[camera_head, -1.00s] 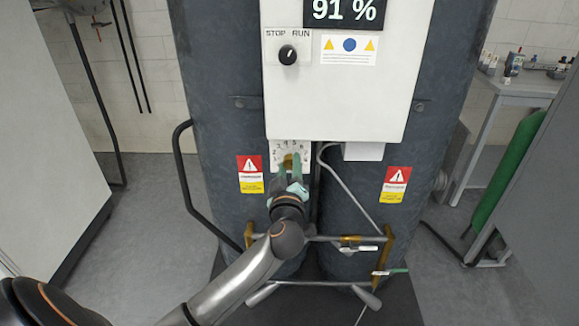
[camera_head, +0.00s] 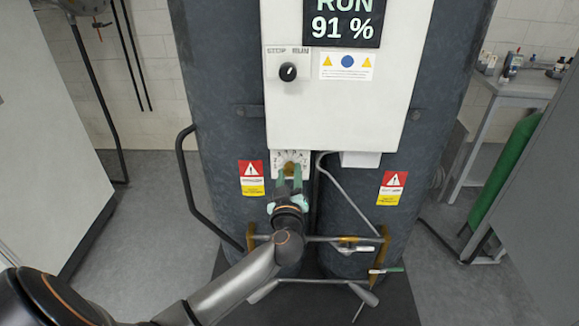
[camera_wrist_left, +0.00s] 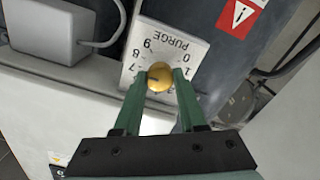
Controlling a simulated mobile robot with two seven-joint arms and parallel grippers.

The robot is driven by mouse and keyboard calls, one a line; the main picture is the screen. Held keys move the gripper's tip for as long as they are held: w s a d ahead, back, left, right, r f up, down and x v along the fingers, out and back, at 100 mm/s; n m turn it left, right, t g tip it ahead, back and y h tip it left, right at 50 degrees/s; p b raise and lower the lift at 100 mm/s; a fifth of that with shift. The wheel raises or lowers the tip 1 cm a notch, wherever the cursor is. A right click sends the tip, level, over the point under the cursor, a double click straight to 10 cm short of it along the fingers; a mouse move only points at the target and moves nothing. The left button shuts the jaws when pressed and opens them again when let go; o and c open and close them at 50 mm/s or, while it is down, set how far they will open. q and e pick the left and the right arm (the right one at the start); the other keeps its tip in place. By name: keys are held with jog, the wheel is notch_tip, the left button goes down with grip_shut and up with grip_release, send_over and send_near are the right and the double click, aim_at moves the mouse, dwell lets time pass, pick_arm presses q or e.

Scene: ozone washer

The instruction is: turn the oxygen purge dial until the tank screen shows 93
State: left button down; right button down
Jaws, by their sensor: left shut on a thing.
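The purge dial is a round brass knob (camera_wrist_left: 160,78) on a white numbered plate (camera_wrist_left: 172,48) marked PURGE, in the left wrist view. In the head view the plate (camera_head: 291,158) sits just below the white control box. My left gripper (camera_head: 290,174) is shut on the knob, with one green finger on each side; its fingers also show in the left wrist view (camera_wrist_left: 158,86). The fingers hide part of the scale. The tank screen (camera_head: 342,22) reads RUN and 91 %. My right gripper is not in view.
A STOP/RUN switch (camera_head: 288,72) sits on the white control box (camera_head: 345,115) above the plate. A bent black handrail (camera_head: 184,180) stands left of the tanks. A green cylinder (camera_head: 507,170) stands at right.

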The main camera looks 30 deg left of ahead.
pick_arm(q)
jog(key=shift+m, duration=1.3)
jog(key=shift+c, duration=2.4)
grip_release()
jog(key=v, duration=1.2)
jog(key=shift+s, duration=0.3)
jog(key=shift+d, duration=0.1)
